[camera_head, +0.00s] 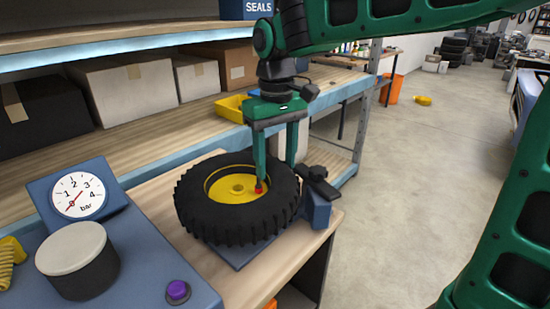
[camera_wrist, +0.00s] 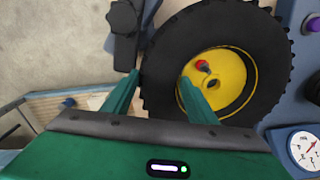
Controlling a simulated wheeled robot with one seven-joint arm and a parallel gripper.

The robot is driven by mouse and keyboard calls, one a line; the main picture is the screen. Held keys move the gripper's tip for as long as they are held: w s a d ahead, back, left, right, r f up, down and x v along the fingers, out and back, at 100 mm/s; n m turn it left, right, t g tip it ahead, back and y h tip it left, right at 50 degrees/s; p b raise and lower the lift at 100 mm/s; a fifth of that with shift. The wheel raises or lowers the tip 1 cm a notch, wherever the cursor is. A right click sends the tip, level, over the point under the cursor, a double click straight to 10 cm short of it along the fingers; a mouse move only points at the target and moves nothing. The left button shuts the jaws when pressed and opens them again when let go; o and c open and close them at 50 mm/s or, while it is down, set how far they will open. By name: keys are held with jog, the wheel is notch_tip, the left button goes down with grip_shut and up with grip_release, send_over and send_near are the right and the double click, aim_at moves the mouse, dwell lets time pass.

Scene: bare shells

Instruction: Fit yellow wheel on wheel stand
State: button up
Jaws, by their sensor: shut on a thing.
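The yellow wheel (camera_head: 222,188), a yellow rim in a black lugged tyre, lies about flat at the bench corner. A red-tipped valve shows on its rim in the wrist view (camera_wrist: 203,66). My gripper (camera_head: 277,178) points down and is shut on the wheel, with one finger inside the rim by the red tip and the other outside the tyre. Its two fingers straddle the tyre wall in the wrist view (camera_wrist: 155,88). A blue-grey plate (camera_head: 243,254) shows under the wheel, perhaps part of the wheel stand. The wheel hides whether they touch.
A blue clamp-like block (camera_head: 318,212) with a black knob stands right of the tyre. A pressure gauge (camera_head: 79,194) and a pale-topped black cylinder (camera_head: 78,260) are at left, with a purple button (camera_head: 178,291). Shelves with boxes (camera_head: 128,90) run behind. Floor at right is open.

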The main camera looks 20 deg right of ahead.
jog(key=shift+f, duration=1.75)
dwell(1.2)
jog(key=o, duration=2.2)
jog(key=shift+o, duration=0.2)
jog(key=shift+r, duration=1.5)
jog(key=shift+r, duration=3.45)
